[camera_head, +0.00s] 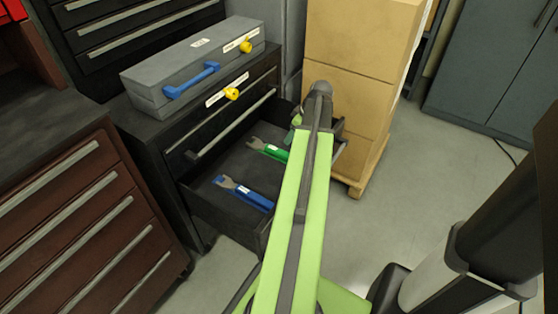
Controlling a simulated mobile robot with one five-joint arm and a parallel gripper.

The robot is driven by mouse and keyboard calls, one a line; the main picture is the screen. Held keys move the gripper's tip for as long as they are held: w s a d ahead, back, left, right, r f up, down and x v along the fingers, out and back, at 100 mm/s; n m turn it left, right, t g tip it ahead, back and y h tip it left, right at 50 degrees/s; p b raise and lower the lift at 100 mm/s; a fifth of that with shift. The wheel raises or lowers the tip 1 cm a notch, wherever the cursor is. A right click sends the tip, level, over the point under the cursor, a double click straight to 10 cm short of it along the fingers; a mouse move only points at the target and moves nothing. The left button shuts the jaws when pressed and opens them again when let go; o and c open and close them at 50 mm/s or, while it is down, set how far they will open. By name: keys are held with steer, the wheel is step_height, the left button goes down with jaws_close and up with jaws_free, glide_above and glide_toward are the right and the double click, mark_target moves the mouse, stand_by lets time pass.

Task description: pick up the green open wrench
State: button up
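The green open wrench (270,149) lies in the open drawer of the black cabinet, with its grey jaw end at the left. My arm hides its right end. A blue open wrench (243,192) lies nearer in the same drawer. My light green arm reaches up across the drawer's right side, and its dark end (319,92) is above and right of the green wrench. My gripper's fingers are hidden or too unclear there to tell open from shut. A small green patch beside the arm's end is unclear.
The drawer (215,203) has dark walls around the wrenches. A grey toolbox (188,72) with a blue handle stands on the cabinet. Stacked cardboard boxes (357,89) stand on a pallet just behind my arm's end. A brown cabinet (80,205) is at the left. Floor is free at the right.

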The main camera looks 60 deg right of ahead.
mark_target(281, 152)
steer(key=b+x, duration=1)
steer(key=x, duration=0.3)
steer(key=shift+a+f, duration=0.1)
jaws_close()
